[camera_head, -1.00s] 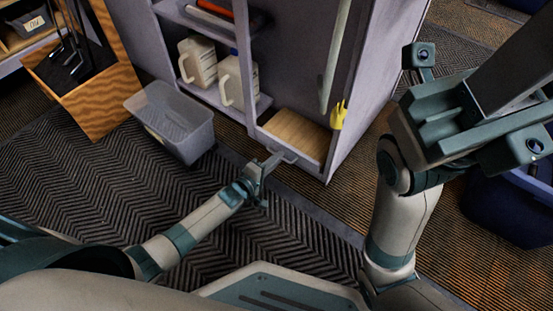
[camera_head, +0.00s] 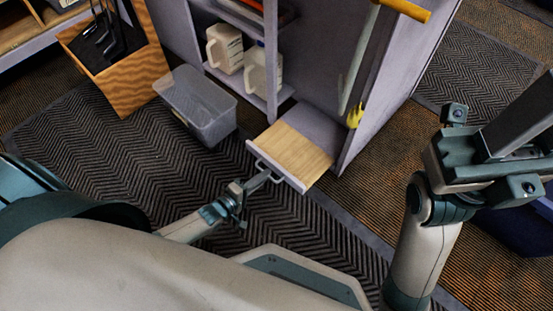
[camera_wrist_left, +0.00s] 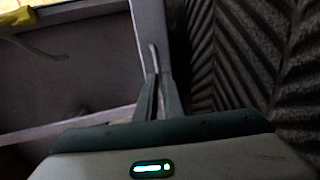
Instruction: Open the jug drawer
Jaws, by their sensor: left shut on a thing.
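The drawer (camera_head: 296,148) at the bottom of the grey cabinet stands pulled out, with its bare wooden bottom showing and nothing in it. Its front carries a grey handle (camera_head: 258,164). My left gripper (camera_head: 264,177) is shut on this handle, low in front of the drawer. In the left wrist view the fingers close around the handle (camera_wrist_left: 153,54), beside the drawer's front. Two white jugs, a left one (camera_head: 224,50) and a right one (camera_head: 262,75), stand on the shelf left of the drawer's bay. My right arm is at the right; its fingers cannot be made out.
A clear plastic bin (camera_head: 197,105) stands on the floor left of the drawer. A wooden box (camera_head: 128,80) with golf clubs is farther left. The dark mat (camera_head: 150,165) before the cabinet has free room.

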